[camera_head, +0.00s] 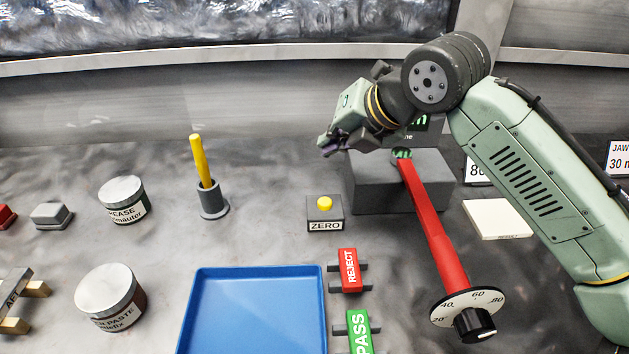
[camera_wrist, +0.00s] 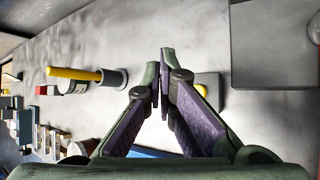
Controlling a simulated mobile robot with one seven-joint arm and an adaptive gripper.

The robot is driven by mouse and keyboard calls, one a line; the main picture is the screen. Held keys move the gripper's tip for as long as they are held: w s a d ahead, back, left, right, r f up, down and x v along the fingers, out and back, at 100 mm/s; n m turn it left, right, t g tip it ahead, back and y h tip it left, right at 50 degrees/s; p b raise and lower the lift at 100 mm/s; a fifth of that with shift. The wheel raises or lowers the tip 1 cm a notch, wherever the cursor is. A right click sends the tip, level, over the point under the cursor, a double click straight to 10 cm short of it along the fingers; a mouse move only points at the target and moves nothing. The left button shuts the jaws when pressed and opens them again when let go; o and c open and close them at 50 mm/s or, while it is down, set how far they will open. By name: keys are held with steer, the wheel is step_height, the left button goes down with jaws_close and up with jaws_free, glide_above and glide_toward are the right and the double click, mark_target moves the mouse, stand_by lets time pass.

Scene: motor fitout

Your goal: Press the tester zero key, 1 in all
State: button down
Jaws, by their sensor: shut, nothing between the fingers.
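The zero key is a yellow round button (camera_head: 325,203) on a small dark box (camera_head: 338,213) labelled ZERO, on the grey bench in the head view. In the wrist view the yellow button (camera_wrist: 201,90) shows partly behind a finger of my gripper. My gripper (camera_head: 327,148) is shut and empty, above and behind the key in the head view, apart from it. In the wrist view its fingertips (camera_wrist: 163,60) are together. The tester is a dark grey block (camera_head: 372,188) right of the key, its display partly hidden by my arm.
A red wrench (camera_head: 436,225) with a dial runs from the tester toward the front. A grey holder (camera_head: 212,201) with a yellow stick stands left of the key. A blue tray (camera_head: 255,310) and the REJECT (camera_head: 348,270) and PASS (camera_head: 358,330) tags lie in front. Two jars stand left.

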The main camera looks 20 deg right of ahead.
steer(key=b, duration=0.6)
glide_above(329, 200)
step_height(329, 200, down, 7)
steer(key=shift+r, duration=0.1)
steer(key=shift+f, duration=0.35)
steer(key=shift+f+b, duration=0.5)
steer(key=shift+f, duration=0.05)
stand_by(0.7)
steer(key=shift+f, duration=0.45)
steer(key=shift+f+b, duration=0.55)
steer(key=shift+b, duration=0.05)
stand_by(0.4)
steer(key=shift+r, duration=0.1)
steer(key=shift+r+p, duration=0.8)
steer(key=shift+r, duration=0.05)
